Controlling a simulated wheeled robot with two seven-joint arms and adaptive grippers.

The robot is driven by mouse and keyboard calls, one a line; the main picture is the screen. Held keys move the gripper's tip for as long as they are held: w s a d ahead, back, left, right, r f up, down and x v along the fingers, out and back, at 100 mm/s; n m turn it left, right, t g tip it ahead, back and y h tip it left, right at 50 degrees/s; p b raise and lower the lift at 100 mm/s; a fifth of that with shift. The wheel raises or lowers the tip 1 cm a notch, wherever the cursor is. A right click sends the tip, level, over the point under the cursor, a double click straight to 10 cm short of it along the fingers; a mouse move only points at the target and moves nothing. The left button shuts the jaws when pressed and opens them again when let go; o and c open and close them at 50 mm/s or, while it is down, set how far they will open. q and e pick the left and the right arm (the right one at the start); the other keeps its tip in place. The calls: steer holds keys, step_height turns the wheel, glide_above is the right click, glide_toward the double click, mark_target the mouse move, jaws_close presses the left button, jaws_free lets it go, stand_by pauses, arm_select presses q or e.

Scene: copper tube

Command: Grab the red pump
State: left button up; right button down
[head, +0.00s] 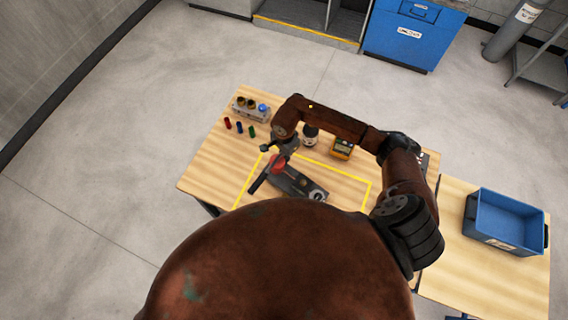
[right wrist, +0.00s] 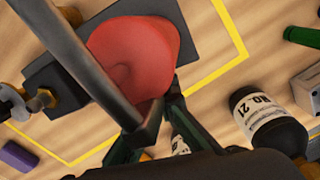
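The red pump (head: 278,164) stands on the wooden table inside a yellow outline, with a dark base and a bar-like handle. In the right wrist view the red pump body (right wrist: 135,55) fills the upper middle, and the dark handle crosses in front of it. My right gripper (head: 277,152) is right at the red part. In the right wrist view its two fingers (right wrist: 155,112) are apart, with some red showing between the tips. Whether they press on the pump is hidden by the handle. My left gripper is not in view.
A dark bottle (head: 310,134) and a yellow meter (head: 342,147) stand close behind the pump. Red, blue and green cylinders (head: 239,127) and a grey block with round pieces (head: 250,108) are at the back left. A blue crate (head: 505,220) stands on the right table.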

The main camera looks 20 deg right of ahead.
mark_target(262, 175)
steer(key=s+a+r, duration=0.1)
steer(key=r, duration=0.1)
steer(key=s+a+r+b, duration=0.1)
steer(key=a+r, duration=0.1)
steer(key=s+a+r, duration=0.1)
steer(key=a+r, duration=0.1)
steer(key=s+a+r, duration=0.1)
steer(key=a, duration=0.1)
steer(key=s+a+r+b, duration=0.1)
steer(key=a, duration=0.1)
steer(key=s+a+b, duration=0.1)
steer(key=s+a, duration=0.1)
steer(key=shift+r, duration=0.4)
steer(key=shift+s+a+r, duration=0.2)
steer(key=shift+a+r, duration=0.1)
steer(key=shift+a, duration=0.1)
steer(key=c, duration=2.6)
jaws_free()
steer(key=shift+c, duration=0.2)
steer(key=o, duration=2.1)
steer(key=shift+r, duration=0.1)
